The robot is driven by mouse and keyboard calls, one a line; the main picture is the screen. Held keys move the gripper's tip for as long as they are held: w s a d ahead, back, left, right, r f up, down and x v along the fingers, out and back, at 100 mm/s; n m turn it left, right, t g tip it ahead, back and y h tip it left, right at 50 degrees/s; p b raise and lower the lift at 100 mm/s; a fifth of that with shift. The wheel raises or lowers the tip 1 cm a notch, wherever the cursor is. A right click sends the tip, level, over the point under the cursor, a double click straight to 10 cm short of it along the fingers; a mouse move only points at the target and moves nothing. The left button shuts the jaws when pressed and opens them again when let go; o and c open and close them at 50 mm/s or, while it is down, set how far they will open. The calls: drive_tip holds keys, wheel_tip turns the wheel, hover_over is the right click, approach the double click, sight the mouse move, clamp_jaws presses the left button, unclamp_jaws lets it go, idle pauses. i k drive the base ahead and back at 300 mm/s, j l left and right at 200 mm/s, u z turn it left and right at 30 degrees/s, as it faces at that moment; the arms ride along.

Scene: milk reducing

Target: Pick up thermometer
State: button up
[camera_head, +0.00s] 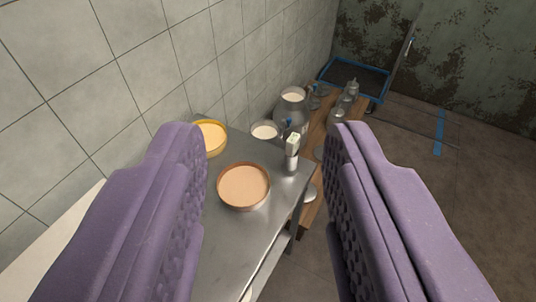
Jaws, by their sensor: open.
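A small upright device with a pale, boxy head (293,143), which looks like the thermometer, stands near the right edge of the metal table (232,240). Its lower part is narrow and grey; whether it sits in a small holder is too small to tell. My gripper (265,135) is open and empty, its two purple padded fingers far apart at left and right. In the picture the device shows between the fingers, nearer the right one, and beyond them. Nothing touches the fingers.
A wide copper-coloured pan (243,186) of pinkish liquid stands on the table, with a yellow bowl (211,138) and a white-filled bowl (265,132) behind. A large metal can (292,105) and a wooden bench (318,150) with jars stand beyond. A tiled wall (150,60) bounds the left.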

sight(293, 143)
drive_tip(key=i+l+u, duration=0.15)
drive_tip(key=i+l, duration=0.55)
drive_tip(key=i, duration=0.15)
drive_tip(key=i+l+u, duration=0.1)
drive_tip(key=i+l, duration=0.65)
drive_tip(key=i, duration=0.1)
